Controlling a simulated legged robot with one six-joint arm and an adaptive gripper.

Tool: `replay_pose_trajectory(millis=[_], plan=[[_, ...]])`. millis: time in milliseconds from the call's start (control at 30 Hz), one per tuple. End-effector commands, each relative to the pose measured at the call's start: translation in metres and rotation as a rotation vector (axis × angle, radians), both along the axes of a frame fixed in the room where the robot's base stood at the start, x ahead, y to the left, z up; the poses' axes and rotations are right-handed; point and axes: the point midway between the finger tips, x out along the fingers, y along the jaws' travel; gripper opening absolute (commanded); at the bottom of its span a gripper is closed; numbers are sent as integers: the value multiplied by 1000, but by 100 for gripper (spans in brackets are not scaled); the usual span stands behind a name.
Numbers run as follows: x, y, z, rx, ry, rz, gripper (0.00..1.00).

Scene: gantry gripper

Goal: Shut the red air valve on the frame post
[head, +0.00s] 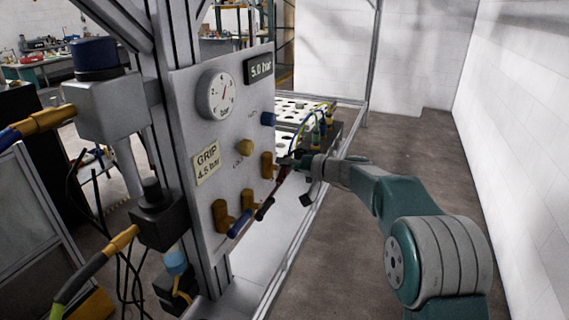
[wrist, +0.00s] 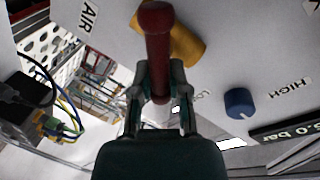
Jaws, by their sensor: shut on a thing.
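The red air valve has a round dark red handle (wrist: 156,45) and a brass body (wrist: 187,46) on the grey panel, near the AIR label. My gripper (wrist: 158,88) is shut on the lower part of this handle in the wrist view. The handle's upper end sticks out beyond the fingers, in front of the brass body. In the head view my gripper (head: 288,163) is at the panel's right edge, beside the brass valve body (head: 267,165). The red handle (head: 278,183) shows there only as a small dark piece, partly hidden by my gripper.
Below are more brass valves (head: 222,216), with a blue handle (head: 240,223) and a dark handle (head: 264,209) close by. A gauge (head: 216,94), a yellow knob (head: 245,147) and a blue knob (wrist: 239,103) sit on the panel. Open floor (head: 410,140) lies right.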

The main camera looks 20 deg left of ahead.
Motion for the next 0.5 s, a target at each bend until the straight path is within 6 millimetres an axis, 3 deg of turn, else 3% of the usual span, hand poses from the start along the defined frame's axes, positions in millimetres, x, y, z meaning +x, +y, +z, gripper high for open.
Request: replay_pose_trajectory(millis=[500], plan=[[9, -3, -5, 44, 452, -15, 0]])
